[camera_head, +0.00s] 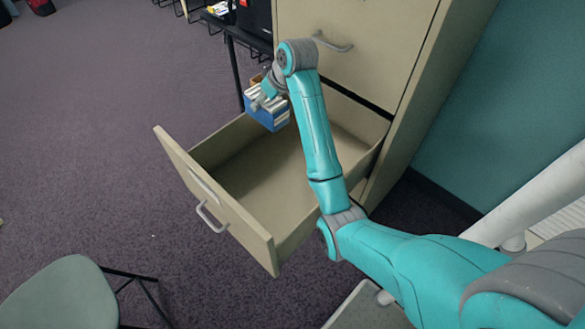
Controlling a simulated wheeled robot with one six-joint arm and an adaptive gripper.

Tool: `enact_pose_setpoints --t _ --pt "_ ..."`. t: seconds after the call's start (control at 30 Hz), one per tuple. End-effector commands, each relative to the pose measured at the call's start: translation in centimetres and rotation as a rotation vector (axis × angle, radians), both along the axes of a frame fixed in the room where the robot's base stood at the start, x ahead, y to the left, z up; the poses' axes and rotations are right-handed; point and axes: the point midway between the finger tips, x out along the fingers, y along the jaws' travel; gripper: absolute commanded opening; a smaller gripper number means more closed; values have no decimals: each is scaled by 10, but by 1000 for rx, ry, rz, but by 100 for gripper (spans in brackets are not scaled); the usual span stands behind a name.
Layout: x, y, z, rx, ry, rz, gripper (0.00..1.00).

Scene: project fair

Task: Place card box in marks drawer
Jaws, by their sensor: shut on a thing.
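The card box (267,116), blue with white on top, is held in my gripper (264,98). The gripper is shut on it, and its fingers are small and partly hidden. The marks drawer (262,178) is a beige filing-cabinet drawer, pulled far out. Its visible floor is bare. In the picture the box overlaps the drawer's far left wall near the cabinet. I cannot tell its exact height or whether it is fully inside the walls. My forearm covers part of the drawer's right side.
The beige cabinet (375,40) stands behind the open drawer, with a closed drawer above. A black-framed table or rack (236,40) adjoins its left side. A green chair (62,295) is at the lower left. Carpet (90,130) is clear left of the drawer.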

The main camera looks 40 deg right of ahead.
Motion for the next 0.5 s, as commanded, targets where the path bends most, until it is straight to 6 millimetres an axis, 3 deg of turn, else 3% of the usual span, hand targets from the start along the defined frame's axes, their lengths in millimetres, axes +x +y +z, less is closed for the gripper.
enact_pose_setpoints --t 0.03,0.1,0.2,0.5 --pt "-26 -5 -9 -1 0 -1 13" --pt "-51 -8 -20 -5 -1 6 13" --pt "-75 -8 -41 -8 -2 15 13" --pt "-101 -8 -81 -16 -8 22 13"
